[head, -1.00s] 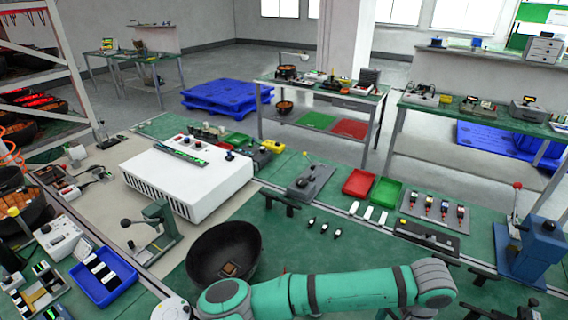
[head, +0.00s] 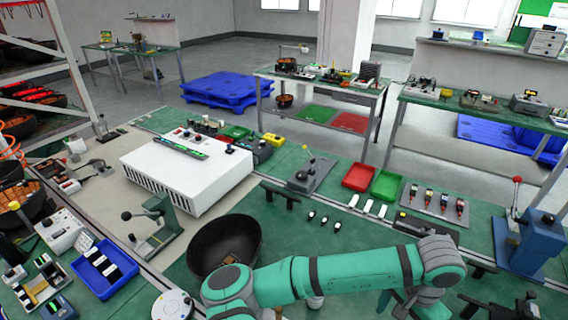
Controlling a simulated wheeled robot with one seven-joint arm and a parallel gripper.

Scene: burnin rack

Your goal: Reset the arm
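My teal and grey arm (head: 340,278) reaches across the bottom of the head view, from the lower left to a grey joint at the right. Below that joint, a teal and dark end part (head: 412,303) hangs low over the green bench and is cut by the frame edge. I cannot make out fingertips there, so whether my gripper is open or holds anything is hidden.
A black bowl (head: 226,246) with a brown piece inside stands close behind my arm. A white box (head: 190,168), red tray (head: 359,177), green tray (head: 385,185) and blue press (head: 535,240) stand on the bench.

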